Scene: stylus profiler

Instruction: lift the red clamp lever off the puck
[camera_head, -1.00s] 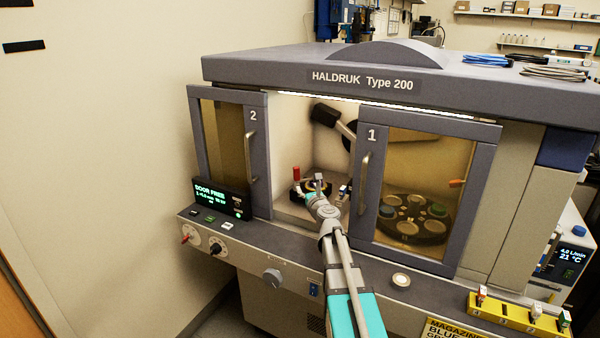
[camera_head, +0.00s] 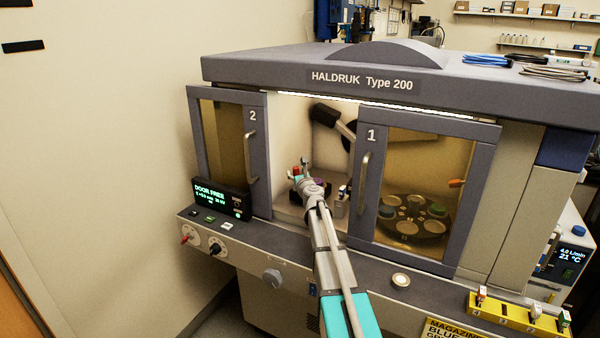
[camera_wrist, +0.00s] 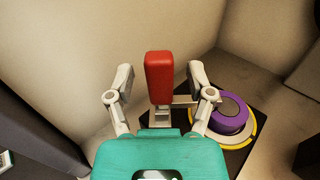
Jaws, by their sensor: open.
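The red clamp lever (camera_wrist: 159,76) stands upright in the wrist view, between the two open fingers of my gripper (camera_wrist: 160,90). Clear gaps show on both sides of it, so the fingers do not grip it. The purple puck (camera_wrist: 229,116) lies to the right of the lever, within a yellow ring on a dark base plate (camera_wrist: 246,92). In the head view my gripper (camera_head: 306,165) is inside the machine's opening, and the lever's red top (camera_head: 296,169) shows just beside it. My arm hides most of the puck there.
The opening lies between door 2 (camera_head: 255,155) on the left and door 1 (camera_head: 372,190) on the right. A dark angled tool head (camera_head: 326,116) hangs above. A small white-and-blue item (camera_head: 342,196) stands right of my arm. The chamber wall (camera_wrist: 75,60) is close behind the lever.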

